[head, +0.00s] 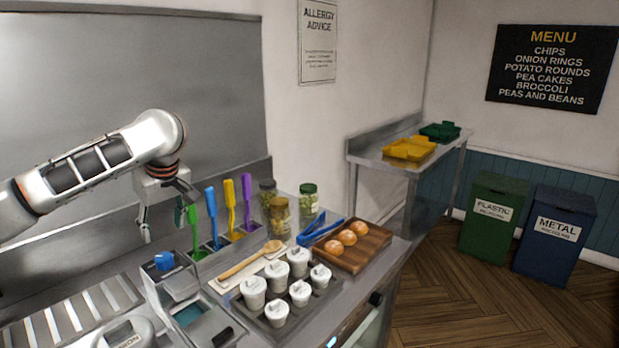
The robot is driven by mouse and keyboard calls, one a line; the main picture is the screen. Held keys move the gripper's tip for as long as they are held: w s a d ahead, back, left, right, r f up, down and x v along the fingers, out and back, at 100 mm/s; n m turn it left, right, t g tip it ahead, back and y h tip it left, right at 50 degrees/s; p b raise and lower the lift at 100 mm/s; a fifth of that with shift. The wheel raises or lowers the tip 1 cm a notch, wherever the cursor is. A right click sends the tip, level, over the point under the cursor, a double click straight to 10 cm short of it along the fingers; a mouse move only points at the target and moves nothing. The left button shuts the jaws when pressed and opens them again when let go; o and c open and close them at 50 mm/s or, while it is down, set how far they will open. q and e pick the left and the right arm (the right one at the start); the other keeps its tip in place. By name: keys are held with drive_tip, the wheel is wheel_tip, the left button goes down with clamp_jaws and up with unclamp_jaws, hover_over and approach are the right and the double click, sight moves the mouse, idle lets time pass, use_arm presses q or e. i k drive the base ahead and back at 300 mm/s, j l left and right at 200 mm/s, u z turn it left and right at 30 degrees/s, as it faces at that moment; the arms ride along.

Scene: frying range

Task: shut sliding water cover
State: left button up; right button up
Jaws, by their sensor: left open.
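A grey metal water well (215,334) is set in the counter at the lower middle, with teal water (195,318) showing through its open front part. A grey cover (180,284) with a blue knob (164,261) sits at the back of the well and leaves the front uncovered. My left gripper (167,214) is open and empty. It hangs above and behind the blue knob, apart from it, near the back wall. My right gripper is not in view.
Coloured brushes (228,206) stand upright in a holder just right of my left gripper. A tray of lidded white cups (277,312) and a wooden spoon (250,259) lie right of the well. A slatted rack (70,318) is at left.

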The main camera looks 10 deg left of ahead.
sight(215, 328)
drive_tip(key=k+l, duration=0.8)
drive_tip(key=l, duration=0.15)
